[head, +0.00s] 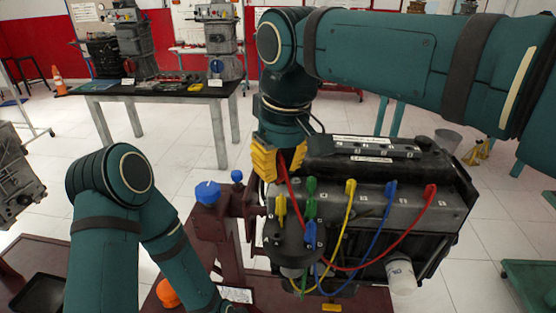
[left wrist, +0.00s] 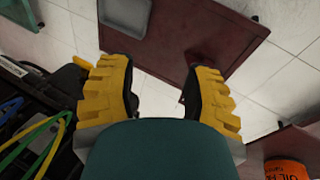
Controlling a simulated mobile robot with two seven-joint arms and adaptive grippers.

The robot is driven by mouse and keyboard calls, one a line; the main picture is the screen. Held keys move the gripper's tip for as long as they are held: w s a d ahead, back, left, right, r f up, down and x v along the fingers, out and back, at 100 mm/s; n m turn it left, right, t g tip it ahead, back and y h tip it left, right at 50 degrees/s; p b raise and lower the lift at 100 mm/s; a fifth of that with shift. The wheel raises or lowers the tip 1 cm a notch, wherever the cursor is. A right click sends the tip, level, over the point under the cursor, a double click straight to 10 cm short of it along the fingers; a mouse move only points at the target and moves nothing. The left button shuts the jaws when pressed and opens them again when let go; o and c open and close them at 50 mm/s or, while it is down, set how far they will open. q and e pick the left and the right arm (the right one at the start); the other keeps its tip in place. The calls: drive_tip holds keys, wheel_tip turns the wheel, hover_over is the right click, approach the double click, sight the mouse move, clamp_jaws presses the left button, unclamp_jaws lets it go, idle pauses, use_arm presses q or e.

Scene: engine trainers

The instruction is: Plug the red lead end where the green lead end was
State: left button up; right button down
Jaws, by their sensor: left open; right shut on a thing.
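The engine block (head: 455,205) carries a row of plugged lead ends: green (head: 311,187), yellow (head: 351,187), blue (head: 390,190) and red (head: 430,192). In front of the row, a dark cap (head: 290,245) holds a yellow end (head: 280,207), another green end (head: 311,208) and a blue end (head: 309,232). My right gripper (head: 284,163) is shut on the other red lead end, mostly hidden by the fingers, above the cap and apart from it. The red lead (head: 370,262) loops down and up to its plugged end. My left gripper (left wrist: 158,98) is open and empty, outside the head view.
The engine's dark red stand (head: 235,245) has blue knobs (head: 207,193) beside the cap. A white filter (head: 400,275) hangs at the engine's lower right. An orange container (left wrist: 285,168) and leads (left wrist: 35,140) flank my left gripper. A workbench (head: 150,88) stands behind.

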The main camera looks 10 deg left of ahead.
sight(278, 184)
drive_tip(key=shift+f+b, duration=0.55)
drive_tip(key=shift+f, duration=0.5)
wheel_tip(278, 184, down, 5)
drive_tip(key=b, duration=0.3)
drive_tip(key=shift+r, duration=0.1)
drive_tip(key=shift+p, duration=0.9)
drive_tip(key=shift+r, duration=0.1)
idle(0.5)
